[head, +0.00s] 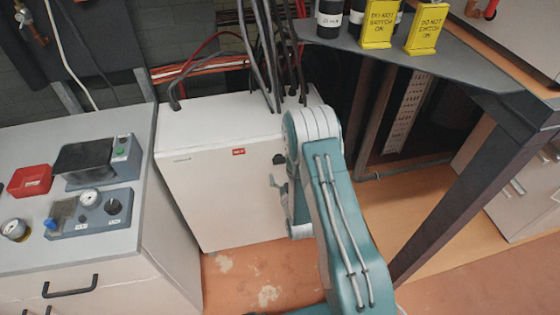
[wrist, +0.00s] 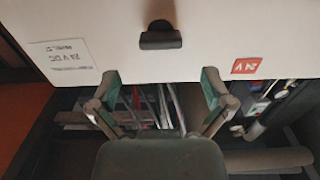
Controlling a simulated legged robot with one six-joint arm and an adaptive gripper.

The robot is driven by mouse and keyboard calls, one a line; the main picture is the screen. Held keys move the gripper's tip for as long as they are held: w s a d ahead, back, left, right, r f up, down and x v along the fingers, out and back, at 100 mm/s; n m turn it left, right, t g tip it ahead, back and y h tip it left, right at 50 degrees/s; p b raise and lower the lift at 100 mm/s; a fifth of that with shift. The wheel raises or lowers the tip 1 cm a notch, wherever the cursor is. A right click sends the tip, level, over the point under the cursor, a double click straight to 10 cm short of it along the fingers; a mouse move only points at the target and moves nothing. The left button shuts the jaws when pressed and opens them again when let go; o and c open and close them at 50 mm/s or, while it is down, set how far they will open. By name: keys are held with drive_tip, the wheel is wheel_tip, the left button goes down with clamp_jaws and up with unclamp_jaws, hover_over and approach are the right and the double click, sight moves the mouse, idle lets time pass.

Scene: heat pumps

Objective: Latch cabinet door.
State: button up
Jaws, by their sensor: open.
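The white cabinet (head: 220,190) stands on the floor in the middle of the head view, with a small red label (head: 238,152) on its front. No open gap shows along the door edges I can see; part of the right side is hidden by my arm. In the wrist view the white door (wrist: 205,45) fills the top, with a black latch handle (wrist: 160,38) lying crosswise. My gripper (wrist: 160,82) is open and empty, its two fingers spread near the door's edge, apart from the handle. In the head view my gripper is mostly hidden behind my arm.
Cables (head: 270,60) rise from the cabinet top. A grey console (head: 70,235) with gauges stands close on the left. A dark table (head: 440,70) with yellow signs (head: 380,24) and its slanting leg (head: 450,195) are on the right. Floor (head: 265,275) shows in front of the cabinet.

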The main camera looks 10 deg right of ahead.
sight(280, 163)
drive_tip(key=w, duration=0.6)
drive_tip(key=c, duration=1.1)
